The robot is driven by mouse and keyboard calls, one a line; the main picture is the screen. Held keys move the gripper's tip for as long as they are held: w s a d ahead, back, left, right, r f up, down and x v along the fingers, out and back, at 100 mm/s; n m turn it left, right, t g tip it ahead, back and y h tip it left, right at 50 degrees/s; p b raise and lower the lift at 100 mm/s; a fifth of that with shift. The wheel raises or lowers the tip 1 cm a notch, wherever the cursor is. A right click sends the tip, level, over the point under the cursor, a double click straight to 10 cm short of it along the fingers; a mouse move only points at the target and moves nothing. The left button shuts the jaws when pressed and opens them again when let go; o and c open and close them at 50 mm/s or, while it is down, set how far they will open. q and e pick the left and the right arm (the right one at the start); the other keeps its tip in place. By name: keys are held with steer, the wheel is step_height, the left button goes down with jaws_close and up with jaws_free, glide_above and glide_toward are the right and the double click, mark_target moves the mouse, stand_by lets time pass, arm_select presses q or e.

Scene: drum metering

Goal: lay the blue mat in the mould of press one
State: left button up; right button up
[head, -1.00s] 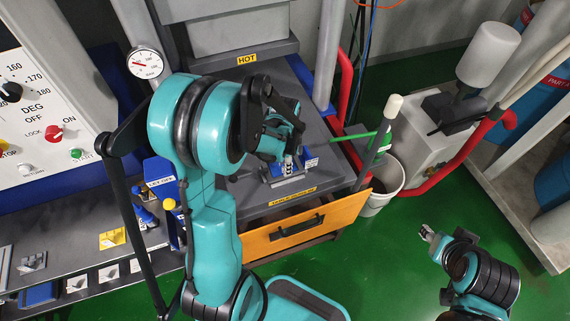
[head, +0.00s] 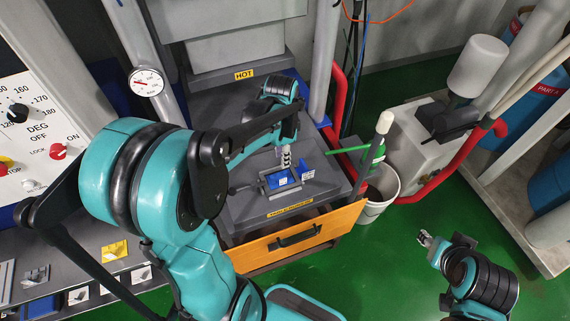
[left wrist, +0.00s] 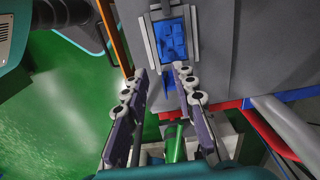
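The mould (head: 266,187) is a grey frame on the grey table of the press marked HOT. A blue piece that looks like the mat (head: 283,179) lies inside the mould. In the left wrist view the blue mat (left wrist: 172,40) shows flat between the mould's pale side walls. My left gripper (head: 285,158) points down just behind the mould. In the left wrist view the left gripper (left wrist: 157,92) has its two fingers apart with no mat between them. My right gripper (head: 425,239) hangs over the green floor, away from the press; its fingers are too small to judge.
A small blue block with a white label (head: 306,172) is right of the mould. An orange front panel with a handle (head: 296,237) edges the table. A white bucket (head: 378,205) and red pipe (head: 343,137) are at the right. The control panel (head: 30,125) stands left.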

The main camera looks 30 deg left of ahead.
arm_select(q)
steer(key=s+d+r+n+t, duration=0.7)
steer(key=s+d+n, duration=0.1)
steer(key=s, duration=0.1)
steer(key=shift+s+d, duration=0.15)
steer(key=shift+d, duration=0.15)
